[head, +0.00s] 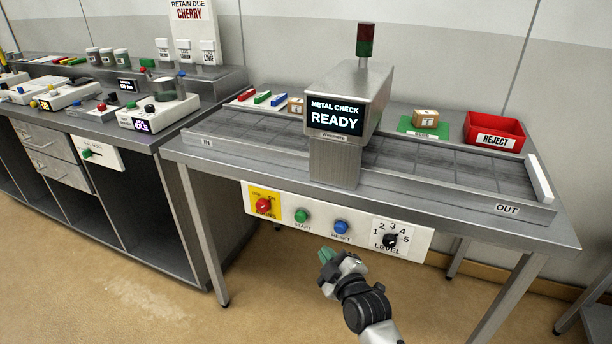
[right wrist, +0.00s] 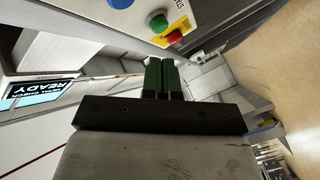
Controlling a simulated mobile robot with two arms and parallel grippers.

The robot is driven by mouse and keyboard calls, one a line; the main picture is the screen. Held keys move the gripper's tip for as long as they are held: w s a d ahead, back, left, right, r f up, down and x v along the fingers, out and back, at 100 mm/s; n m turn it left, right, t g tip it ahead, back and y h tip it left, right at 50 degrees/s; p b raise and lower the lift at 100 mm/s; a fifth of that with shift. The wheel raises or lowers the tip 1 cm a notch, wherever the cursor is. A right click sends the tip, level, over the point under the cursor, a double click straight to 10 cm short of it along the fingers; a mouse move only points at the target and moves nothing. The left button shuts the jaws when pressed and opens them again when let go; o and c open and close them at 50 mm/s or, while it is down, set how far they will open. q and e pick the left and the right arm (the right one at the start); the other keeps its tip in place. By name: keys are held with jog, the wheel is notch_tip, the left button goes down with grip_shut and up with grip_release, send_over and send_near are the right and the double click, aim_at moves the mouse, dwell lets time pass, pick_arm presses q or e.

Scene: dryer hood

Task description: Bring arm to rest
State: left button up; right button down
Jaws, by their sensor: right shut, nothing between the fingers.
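My right gripper (head: 326,256) is in front of the metal checker's table, a little below its white control panel (head: 285,228). Its green fingers are shut with nothing between them. In the right wrist view the two green fingers (right wrist: 160,78) lie side by side. The panel also shows there at the top, with a green button (right wrist: 158,20) and a red knob (right wrist: 176,38) beyond the fingertips. I see no contact between the fingers and the panel. My left gripper is in neither view.
The metal checker (head: 350,95) reads READY over its conveyor (head: 435,160). The panel carries a start button (head: 301,215), a reset button (head: 341,226) and a level dial (head: 390,240). A red reject bin (head: 495,131) stands at the right. A workbench (head: 150,140) stands left. Open floor (head: 130,285) lies in front.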

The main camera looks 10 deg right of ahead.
jog(key=s+d+f+m+g+h+p, duration=0.1)
jog(key=s+f+m+g, duration=0.15)
jog(key=s+f, duration=0.55)
jog(key=s+d+f+m+g+p, duration=0.1)
jog(key=s+f+g+p, duration=0.15)
jog(key=f, duration=0.85)
jog(key=s+d+f+m+g+h, duration=0.1)
jog(key=s+f+m+g, duration=0.15)
jog(key=s+f, duration=0.6)
jog(key=s+d+f+m+g+p, duration=0.1)
jog(key=s+f, duration=0.3)
jog(key=s, duration=0.6)
jog(key=s+d+f+m+g+h+p, duration=0.1)
jog(key=s+f+g, duration=0.3)
jog(key=s, duration=0.6)
jog(key=s+d+f+m+g+p, duration=0.1)
jog(key=s+f, duration=0.4)
jog(key=s, duration=0.5)
jog(key=shift+s+d+f+m+g+h, duration=0.15)
jog(key=shift+s+d+m+g+h, duration=0.2)
jog(key=shift+d+g, duration=0.6)
jog(key=shift+w+a, duration=0.1)
jog(key=shift+a, duration=0.15)
